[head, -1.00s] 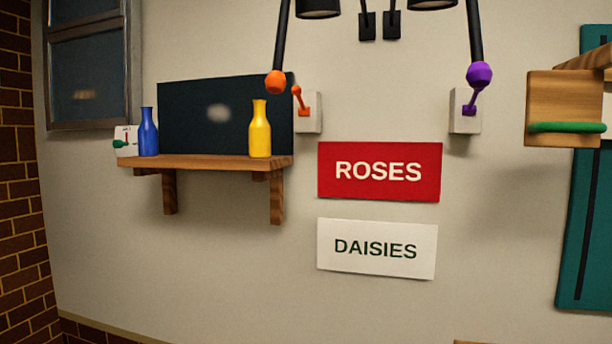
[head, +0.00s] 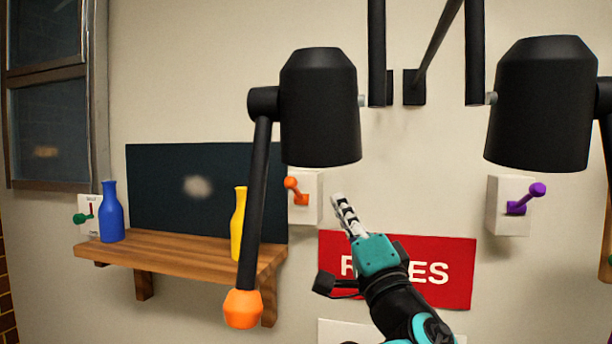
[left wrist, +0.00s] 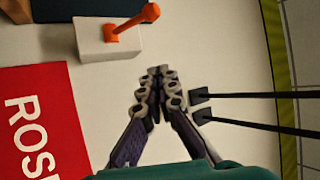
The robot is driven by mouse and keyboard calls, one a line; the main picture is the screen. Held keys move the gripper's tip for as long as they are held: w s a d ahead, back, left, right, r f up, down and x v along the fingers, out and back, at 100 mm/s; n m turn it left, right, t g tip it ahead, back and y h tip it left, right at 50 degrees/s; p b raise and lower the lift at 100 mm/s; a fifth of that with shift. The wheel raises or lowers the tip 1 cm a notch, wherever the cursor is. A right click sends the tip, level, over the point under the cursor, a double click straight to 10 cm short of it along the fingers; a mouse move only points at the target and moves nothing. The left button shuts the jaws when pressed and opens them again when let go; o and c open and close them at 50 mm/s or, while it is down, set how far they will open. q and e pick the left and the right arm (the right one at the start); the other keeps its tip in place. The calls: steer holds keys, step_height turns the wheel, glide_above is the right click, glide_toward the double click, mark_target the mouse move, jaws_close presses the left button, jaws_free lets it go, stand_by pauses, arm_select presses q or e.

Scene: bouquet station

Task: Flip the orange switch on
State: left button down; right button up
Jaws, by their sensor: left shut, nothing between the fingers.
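The orange switch (head: 301,198) is a lever with a round knob on a pale wall box (head: 307,212). Its lever leans up and to the left in the head view. In the left wrist view the orange lever (left wrist: 130,23) stands out from its box (left wrist: 107,42) at the upper left. My left gripper (head: 338,200) is shut and empty, pointing up, just right of the switch box in the head view. In the left wrist view its fingertips (left wrist: 157,73) are apart from the lever. My right gripper is not in view.
A black lamp (head: 320,110) hangs above the switch; its rod with an orange knob (head: 242,309) crosses the shelf (head: 165,258). A purple switch (head: 517,207) and second lamp (head: 545,105) are right. A red sign (head: 455,270) lies behind my arm. Vases stand on the shelf.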

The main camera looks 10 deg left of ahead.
mark_target(296, 191)
arm_select(q)
steer(key=shift+s, duration=0.15)
steer(key=w+a+r+p, duration=0.2)
steer(key=w+a+r, duration=0.1)
steer(key=w+a, duration=0.2)
steer(key=shift+w+a, duration=0.15)
steer(key=shift+a, duration=1.05)
